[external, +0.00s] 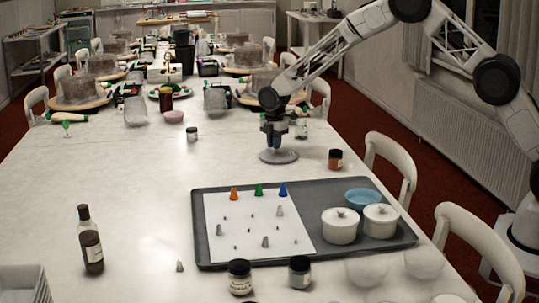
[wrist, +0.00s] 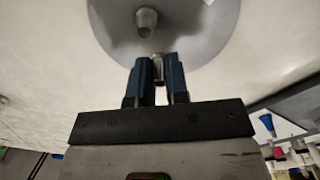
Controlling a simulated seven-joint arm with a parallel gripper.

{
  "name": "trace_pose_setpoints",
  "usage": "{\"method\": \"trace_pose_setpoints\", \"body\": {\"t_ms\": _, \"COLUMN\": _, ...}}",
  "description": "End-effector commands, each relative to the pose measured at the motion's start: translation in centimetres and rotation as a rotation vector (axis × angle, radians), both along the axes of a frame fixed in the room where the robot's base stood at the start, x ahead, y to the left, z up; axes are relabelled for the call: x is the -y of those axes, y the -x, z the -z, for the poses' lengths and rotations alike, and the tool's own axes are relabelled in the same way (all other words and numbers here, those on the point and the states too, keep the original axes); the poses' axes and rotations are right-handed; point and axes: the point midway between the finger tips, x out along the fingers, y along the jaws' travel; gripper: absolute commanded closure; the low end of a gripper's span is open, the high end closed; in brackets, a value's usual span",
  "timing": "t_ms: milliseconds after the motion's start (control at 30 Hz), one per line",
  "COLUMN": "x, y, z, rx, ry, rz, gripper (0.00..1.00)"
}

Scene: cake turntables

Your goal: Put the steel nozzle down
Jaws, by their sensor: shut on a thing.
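My gripper (external: 276,146) is over a grey round disc (external: 278,157) on the white table, and its blue fingers (wrist: 158,82) also show in the wrist view. They are shut on the steel nozzle (wrist: 158,66), a small metal piece between the fingertips. It is hidden by the fingers in the external view. The disc (wrist: 205,40) fills the top middle of the wrist view, with a grey cone-shaped piece (wrist: 147,20) on it, apart from the fingers. I cannot tell whether the held nozzle touches the disc.
A dark tray (external: 206,252) holds a white sheet (external: 222,215) with coloured cones and several steel nozzles, lidded white pots (external: 340,227) and a blue bowl (external: 362,198). A small jar (external: 335,159) stands right of the disc.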

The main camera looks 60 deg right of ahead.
Motion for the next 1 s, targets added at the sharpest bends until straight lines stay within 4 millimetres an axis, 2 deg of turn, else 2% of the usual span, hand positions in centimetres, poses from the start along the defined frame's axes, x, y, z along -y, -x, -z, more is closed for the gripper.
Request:
{"method": "trace_pose_setpoints", "body": {"t_ms": 233, "x": 0.0, "y": 0.0, "z": 2.2, "rx": 0.000, "ry": 0.000, "rz": 0.000, "gripper": 1.00}}
{"method": "trace_pose_setpoints", "body": {"t_ms": 700, "x": 0.0, "y": 0.0, "z": 2.6, "rx": 0.000, "ry": 0.000, "rz": 0.000, "gripper": 1.00}}
{"method": "trace_pose_setpoints", "body": {"t_ms": 733, "x": 0.0, "y": 0.0, "z": 2.6, "rx": 0.000, "ry": 0.000, "rz": 0.000, "gripper": 0.83}}
{"method": "trace_pose_setpoints", "body": {"t_ms": 867, "x": 0.0, "y": 0.0, "z": 2.6, "rx": 0.000, "ry": 0.000, "rz": 0.000, "gripper": 0.64}}
{"method": "trace_pose_setpoints", "body": {"t_ms": 900, "x": 0.0, "y": 0.0, "z": 2.6, "rx": 0.000, "ry": 0.000, "rz": 0.000, "gripper": 0.59}}
{"method": "trace_pose_setpoints", "body": {"t_ms": 1000, "x": 0.0, "y": 0.0, "z": 2.6, "rx": 0.000, "ry": 0.000, "rz": 0.000, "gripper": 0.59}}
